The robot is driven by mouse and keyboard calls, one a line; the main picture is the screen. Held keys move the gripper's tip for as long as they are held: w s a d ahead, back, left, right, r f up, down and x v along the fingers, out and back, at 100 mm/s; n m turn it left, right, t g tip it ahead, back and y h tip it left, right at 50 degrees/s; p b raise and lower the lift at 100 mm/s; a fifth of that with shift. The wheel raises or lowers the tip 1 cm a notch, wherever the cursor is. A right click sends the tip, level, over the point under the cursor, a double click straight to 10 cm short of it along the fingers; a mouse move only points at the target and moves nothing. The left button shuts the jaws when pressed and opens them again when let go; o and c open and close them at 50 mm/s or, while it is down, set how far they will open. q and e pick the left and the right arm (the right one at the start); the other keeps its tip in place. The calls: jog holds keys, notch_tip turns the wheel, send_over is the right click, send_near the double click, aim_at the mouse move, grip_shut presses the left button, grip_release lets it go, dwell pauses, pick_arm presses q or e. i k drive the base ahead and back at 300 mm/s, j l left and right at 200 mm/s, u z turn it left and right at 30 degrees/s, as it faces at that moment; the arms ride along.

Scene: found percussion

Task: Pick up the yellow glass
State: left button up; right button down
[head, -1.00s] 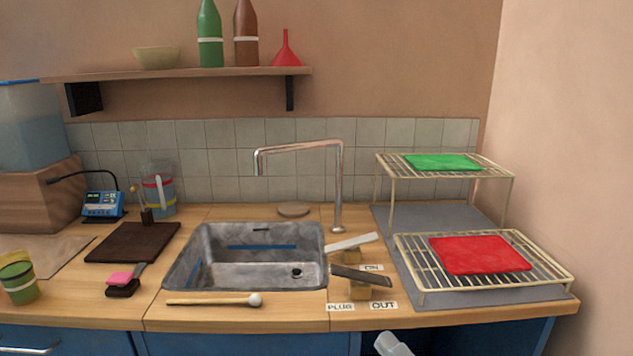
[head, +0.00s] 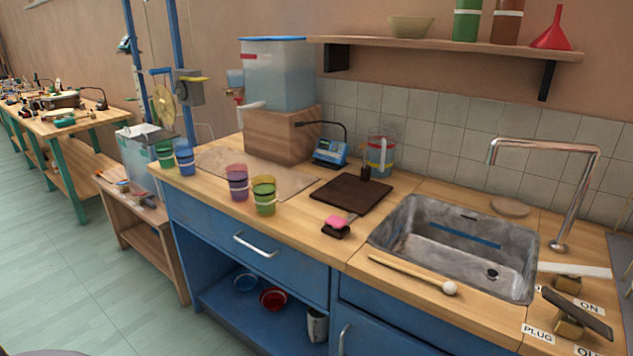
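A green glass (head: 165,154) and a blue glass (head: 184,160) stand further left, near the counter's left end. Neither of my grippers shows in the head view.
A dark board (head: 351,194) and a pink-topped block (head: 336,226) lie right of the yellow glass. A grey mat (head: 255,176) and a wooden box (head: 282,135) under a water tank (head: 278,75) are behind it. The sink (head: 455,244) and a mallet (head: 412,273) are further right.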

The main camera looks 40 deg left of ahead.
aim_at(265, 196)
jog(key=u, duration=1.35)
jog(key=i, duration=0.05)
